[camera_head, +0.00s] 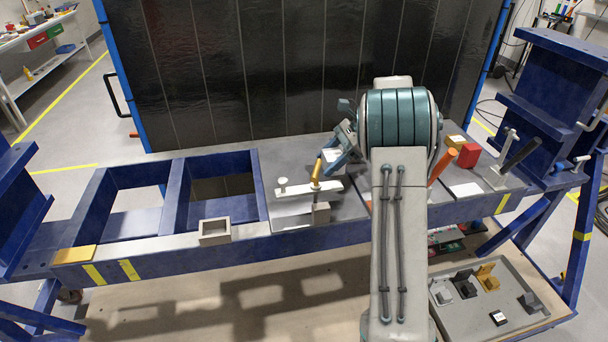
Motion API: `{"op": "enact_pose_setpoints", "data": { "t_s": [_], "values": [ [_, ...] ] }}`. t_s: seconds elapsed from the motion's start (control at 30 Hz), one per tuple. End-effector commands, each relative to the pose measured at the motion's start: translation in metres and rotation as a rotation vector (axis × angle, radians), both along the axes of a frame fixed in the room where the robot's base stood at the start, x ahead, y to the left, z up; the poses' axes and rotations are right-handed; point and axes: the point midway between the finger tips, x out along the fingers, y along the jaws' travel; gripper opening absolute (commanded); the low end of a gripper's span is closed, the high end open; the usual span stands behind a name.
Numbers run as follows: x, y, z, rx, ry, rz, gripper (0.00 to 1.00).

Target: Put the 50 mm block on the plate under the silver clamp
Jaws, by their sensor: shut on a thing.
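My gripper (332,157), partly hidden by my arm, reaches down at the bench's middle. Its jaws appear shut on the top of an upright yellow handle (317,172). The handle stands at a pale silver clamp arm (298,190) that lies across a grey plate (284,208). A small grey-brown block (321,213) is at the clamp's front right. A pale block-like thing (334,170) shows just behind the handle. A red block (469,155) and a yellow block (455,142) stand to the right of my arm. I cannot tell which block is 50 mm.
A hollow grey box (214,231) sits on the blue frame's front rail. A dark panel (260,70) rises behind. A grey tray (520,310) with several parts lies low at the right.

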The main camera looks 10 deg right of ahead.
Motion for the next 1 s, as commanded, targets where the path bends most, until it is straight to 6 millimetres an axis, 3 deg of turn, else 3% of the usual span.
{"op": "enact_pose_setpoints", "data": {
  "t_s": [0.1, 0.33, 0.53, 0.87, 0.9, 0.93, 1.0],
  "values": [
    [0.0, 0.019, -0.008, 0.001, 0.001, -0.001, 0.14],
    [0.0, 0.036, -0.018, 0.001, 0.001, -0.004, 0.14],
    [-0.001, 0.063, -0.035, 0.001, 0.002, -0.002, 0.14],
    [0.0, 0.069, -0.044, 0.0, -0.001, -0.004, 0.14],
    [-0.001, 0.069, -0.045, -0.001, 0.0, -0.004, 0.66],
    [-0.001, 0.069, -0.045, -0.001, 0.0, -0.004, 0.74],
    [-0.001, 0.069, -0.045, -0.001, 0.0, -0.004, 0.76]
  ]
}}
